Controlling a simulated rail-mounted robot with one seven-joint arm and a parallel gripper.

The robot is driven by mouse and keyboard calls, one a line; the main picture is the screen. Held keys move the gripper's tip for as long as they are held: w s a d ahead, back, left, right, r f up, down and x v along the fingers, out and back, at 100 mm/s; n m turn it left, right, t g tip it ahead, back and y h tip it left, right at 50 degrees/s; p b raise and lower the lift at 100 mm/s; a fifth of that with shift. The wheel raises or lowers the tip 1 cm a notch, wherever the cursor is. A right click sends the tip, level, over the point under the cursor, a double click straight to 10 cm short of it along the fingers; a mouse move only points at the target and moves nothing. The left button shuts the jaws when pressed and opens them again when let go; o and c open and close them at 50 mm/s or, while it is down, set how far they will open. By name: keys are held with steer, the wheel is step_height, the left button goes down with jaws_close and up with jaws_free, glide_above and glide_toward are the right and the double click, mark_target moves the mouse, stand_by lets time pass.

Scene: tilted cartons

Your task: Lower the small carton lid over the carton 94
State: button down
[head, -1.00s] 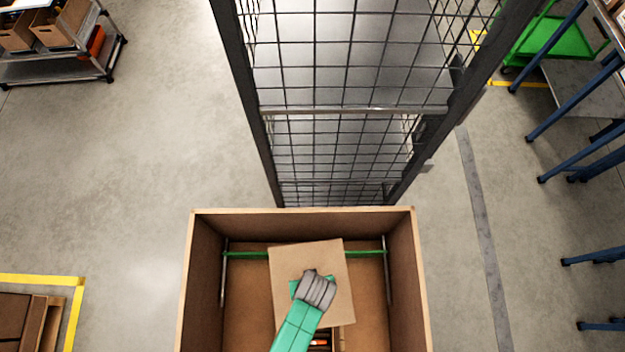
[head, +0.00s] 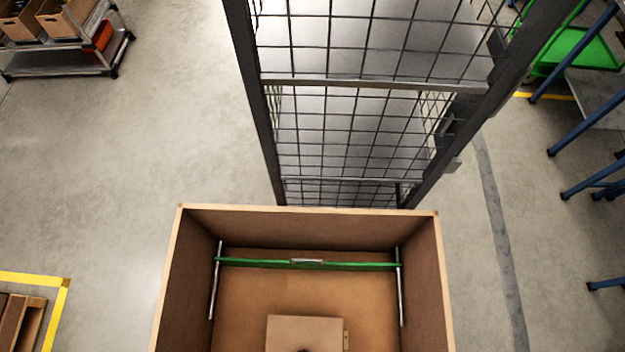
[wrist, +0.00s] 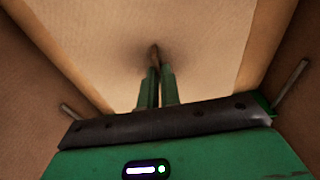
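The small carton lid (head: 304,331) is a flat tan square low in the head view, cut off by the bottom edge. A dark spot shows at its lower edge. A narrow brown strip (head: 347,341) shows along its right side, perhaps part of the carton; the rest is hidden and no number is readable. In the wrist view the pale lid face (wrist: 195,45) fills the middle, with a short brown knob (wrist: 154,54). My gripper (wrist: 157,73) has its two green fingers close together around the knob's base. My gripper is outside the head view.
A large open brown box (head: 172,275) surrounds the lid, with walls on both sides. A green bar (head: 350,265) crosses its far end, and thin metal rods (head: 215,285) run along its sides. A wire mesh frame (head: 370,85) stands beyond the box.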

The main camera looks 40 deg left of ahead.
steer(key=shift+f+b, duration=1.85)
steer(key=shift+b, duration=0.1)
steer(key=shift+f+b, duration=0.5)
steer(key=shift+f, duration=0.75)
steer(key=shift+f, duration=0.15)
steer(key=c, duration=1.5)
jaws_free()
steer(key=shift+c, duration=0.2)
steer(key=r+p, duration=0.1)
steer(key=r, duration=0.1)
steer(key=r+p, duration=0.1)
steer(key=r, duration=0.2)
steer(key=r+p, duration=0.1)
steer(key=r, duration=0.1)
steer(key=shift+s+d+r, duration=0.25)
steer(key=shift+s+r, duration=0.15)
step_height(320, 180, up, 7)
steer(key=p, duration=0.8)
steer(key=shift+r, duration=0.1)
